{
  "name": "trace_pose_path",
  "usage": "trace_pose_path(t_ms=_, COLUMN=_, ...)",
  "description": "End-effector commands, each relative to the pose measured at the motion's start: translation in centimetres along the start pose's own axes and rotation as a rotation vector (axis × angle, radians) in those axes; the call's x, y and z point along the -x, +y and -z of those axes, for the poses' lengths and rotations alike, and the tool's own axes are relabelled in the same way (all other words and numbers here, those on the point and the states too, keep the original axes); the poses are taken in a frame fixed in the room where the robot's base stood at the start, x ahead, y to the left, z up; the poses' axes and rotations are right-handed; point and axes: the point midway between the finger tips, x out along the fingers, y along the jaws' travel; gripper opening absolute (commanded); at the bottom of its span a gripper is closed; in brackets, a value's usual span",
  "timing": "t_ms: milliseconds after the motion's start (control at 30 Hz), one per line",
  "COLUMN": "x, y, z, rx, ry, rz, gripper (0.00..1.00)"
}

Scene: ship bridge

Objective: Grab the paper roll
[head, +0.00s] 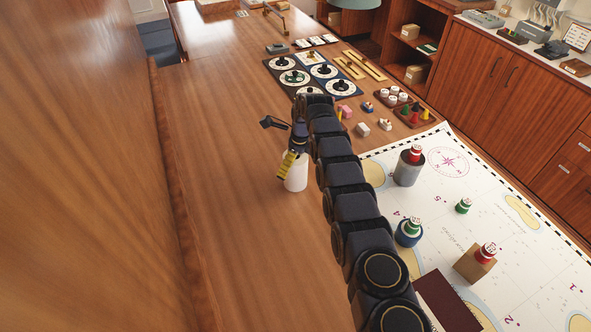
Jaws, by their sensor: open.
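The paper roll (298,177) is a white cylinder standing upright on the wooden table, left of my arm. My gripper (277,146) is at the roll's upper left, with its jaws apart. One dark finger points out to the left. A yellow-and-black striped finger lies across the upper left side of the roll in this view and hides part of it. I cannot tell whether that finger touches the roll or is above it. Nothing shows between the fingers.
A sea chart (545,300) to the right bears a grey cylinder (407,173), a wooden block (472,267) and several red- or green-topped pieces. Dial panels (291,77) and small blocks lie beyond my arm. The table left of the roll is clear, up to a raised wooden edge (170,170).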

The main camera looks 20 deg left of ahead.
Motion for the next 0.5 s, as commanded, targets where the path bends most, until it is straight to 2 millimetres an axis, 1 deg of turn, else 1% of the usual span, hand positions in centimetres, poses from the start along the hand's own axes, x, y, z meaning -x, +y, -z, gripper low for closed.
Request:
trace_pose_path(t_ms=100, x=0.07, y=-0.04, z=0.0, rx=0.0, ry=0.0, rz=0.001, gripper=1.0)
trace_pose_path(t_ms=133, x=0.07, y=-0.04, z=0.01, rx=0.0, ry=0.0, rz=0.001, gripper=0.91)
trace_pose_path(t_ms=167, x=0.07, y=-0.04, z=0.01, rx=-0.001, ry=0.0, rz=0.001, gripper=0.79)
trace_pose_path(t_ms=200, x=0.08, y=-0.04, z=0.0, rx=0.0, ry=0.0, rz=0.001, gripper=0.62)
trace_pose_path(t_ms=233, x=0.07, y=-0.04, z=0.01, rx=-0.001, ry=0.0, rz=0.001, gripper=0.51)
trace_pose_path(t_ms=333, x=0.07, y=-0.03, z=0.01, rx=0.0, ry=0.0, rz=0.001, gripper=0.44)
trace_pose_path(t_ms=500, x=0.08, y=-0.04, z=0.01, rx=-0.001, ry=0.0, rz=0.001, gripper=0.4)
